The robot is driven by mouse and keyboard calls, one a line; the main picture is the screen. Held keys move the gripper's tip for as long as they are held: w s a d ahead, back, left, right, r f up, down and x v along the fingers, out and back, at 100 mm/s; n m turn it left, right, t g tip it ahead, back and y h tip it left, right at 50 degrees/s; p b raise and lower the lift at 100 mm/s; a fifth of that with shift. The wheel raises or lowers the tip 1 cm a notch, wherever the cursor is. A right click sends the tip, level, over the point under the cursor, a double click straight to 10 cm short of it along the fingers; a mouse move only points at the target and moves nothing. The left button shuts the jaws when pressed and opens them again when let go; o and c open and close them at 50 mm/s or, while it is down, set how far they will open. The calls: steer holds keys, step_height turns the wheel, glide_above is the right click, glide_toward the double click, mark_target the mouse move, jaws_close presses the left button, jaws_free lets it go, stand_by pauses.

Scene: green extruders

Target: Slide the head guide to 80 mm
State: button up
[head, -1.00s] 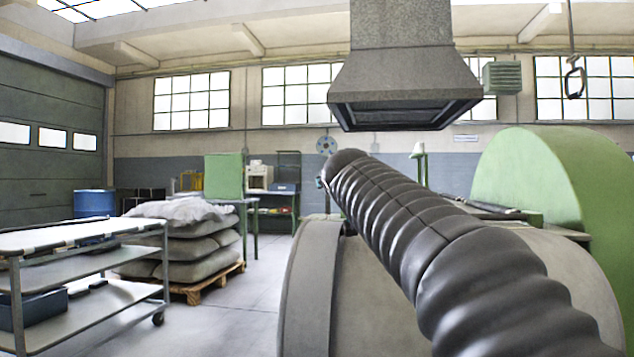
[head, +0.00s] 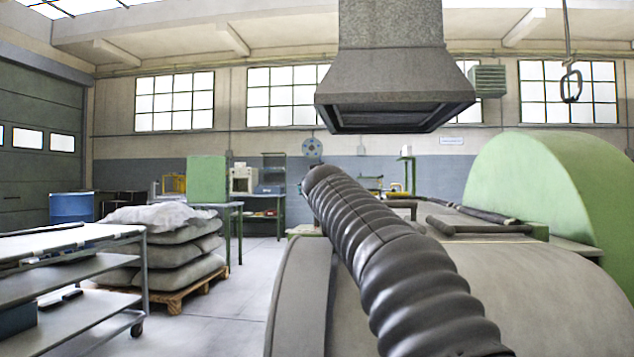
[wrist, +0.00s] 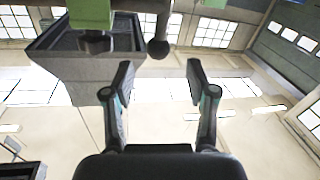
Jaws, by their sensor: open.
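My gripper (wrist: 160,88) is open and empty in the wrist view, its two dark fingers apart with only walls and windows behind them. A black ball knob on a short stem (wrist: 158,48) shows just beyond the fingertips, above and between them. A green block (wrist: 91,13) with a dark part under it is at the top left, and a second green piece (wrist: 214,3) is cut off by the top edge. I cannot tell whether any of these is the head guide, and I see no scale. My gripper is not visible in the head view.
A thick dark ribbed hose (head: 385,255) crosses the pale rounded machine housing (head: 300,285) close in front. A green rounded cover (head: 550,180) stands right. A grey hood (head: 395,85) hangs above. A shelf cart (head: 70,238) and stacked sacks (head: 180,240) stand left, with clear floor (head: 235,290) beside.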

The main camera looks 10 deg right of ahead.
steer(key=w, duration=0.2)
steer(key=w+p, duration=0.1)
steer(key=w, duration=0.1)
steer(key=w+d+p, duration=0.1)
steer(key=w, duration=0.1)
steer(key=shift+w, duration=0.35)
jaws_close()
